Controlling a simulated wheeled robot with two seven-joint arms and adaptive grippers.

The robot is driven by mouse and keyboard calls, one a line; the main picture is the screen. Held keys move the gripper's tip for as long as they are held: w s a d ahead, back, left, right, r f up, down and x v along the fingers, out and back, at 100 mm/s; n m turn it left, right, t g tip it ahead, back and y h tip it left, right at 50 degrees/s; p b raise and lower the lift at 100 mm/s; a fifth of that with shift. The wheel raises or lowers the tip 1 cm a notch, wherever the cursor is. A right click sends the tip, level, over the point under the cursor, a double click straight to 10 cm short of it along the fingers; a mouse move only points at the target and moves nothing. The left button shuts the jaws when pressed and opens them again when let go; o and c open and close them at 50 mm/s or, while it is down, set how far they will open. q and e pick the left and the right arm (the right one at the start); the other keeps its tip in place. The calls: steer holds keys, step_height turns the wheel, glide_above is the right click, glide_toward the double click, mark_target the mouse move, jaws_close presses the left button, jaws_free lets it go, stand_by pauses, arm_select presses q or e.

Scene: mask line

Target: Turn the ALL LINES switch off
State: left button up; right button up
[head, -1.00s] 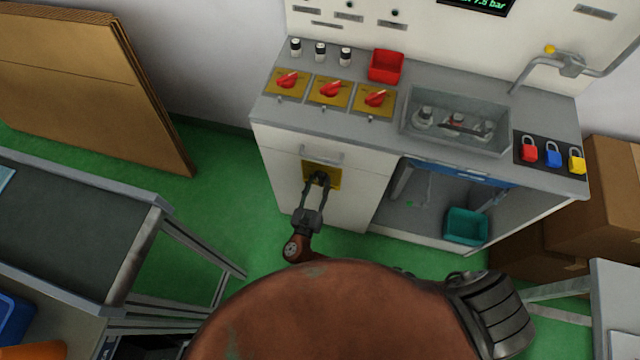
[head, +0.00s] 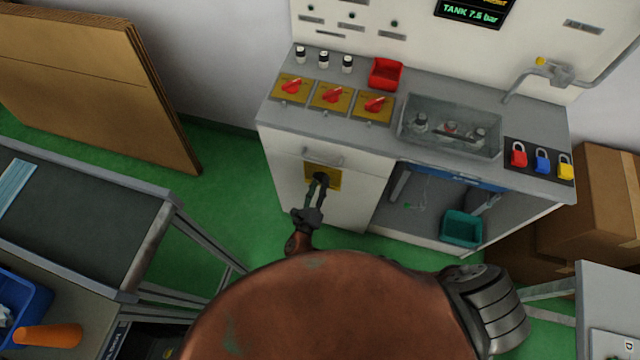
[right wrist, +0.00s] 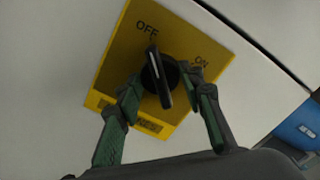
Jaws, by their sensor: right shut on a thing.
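The ALL LINES switch is a black knob (right wrist: 159,78) on a yellow plate (right wrist: 190,88) marked OFF and ON. The plate is on the white cabinet front, and it also shows in the head view (head: 313,180). The knob's bar is turned with its upper end toward the OFF mark. The lower lettering on the plate is too blurred to read. My right gripper (right wrist: 160,85) is shut on the knob, one finger on each side; in the head view it (head: 320,182) hides most of the knob. My left gripper is not in view.
A handle (head: 322,157) sits just above the plate. Three red switches (head: 331,96) on yellow plates, a red bin (head: 386,74), a clear tray (head: 450,130) and padlocks (head: 542,160) are on the countertop. A teal bin (head: 462,228) stands in the open bay.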

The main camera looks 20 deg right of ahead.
stand_by(0.4)
steer(key=o, duration=1.2)
steer(key=shift+s+a, duration=0.1)
steer(key=v, duration=1.2)
